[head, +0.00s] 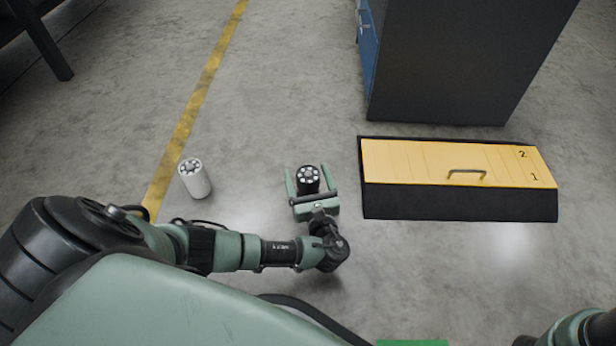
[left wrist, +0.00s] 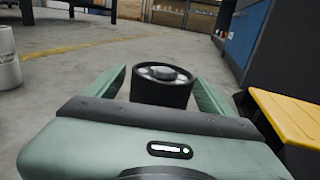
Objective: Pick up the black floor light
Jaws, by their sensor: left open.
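The black floor light (head: 308,177) stands on the concrete floor, a short dark cylinder with a ring of pale lamps on top. My left gripper (head: 307,174) is open, with one finger on each side of the light. In the left wrist view the black light (left wrist: 161,88) shows between the two green fingers of my left gripper (left wrist: 160,80). Its lower part is hidden behind the gripper body. I cannot tell whether either finger touches it. At the bottom right corner of the head view part of my right arm shows, but its gripper does not.
A white floor light (head: 195,178) stands to the left, also in the left wrist view (left wrist: 8,60). A yellow-topped black case (head: 415,160) with a handle lies to the right, before a dark cabinet (head: 450,65). A yellow line (head: 195,100) crosses the floor. Floor beyond the black light is clear.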

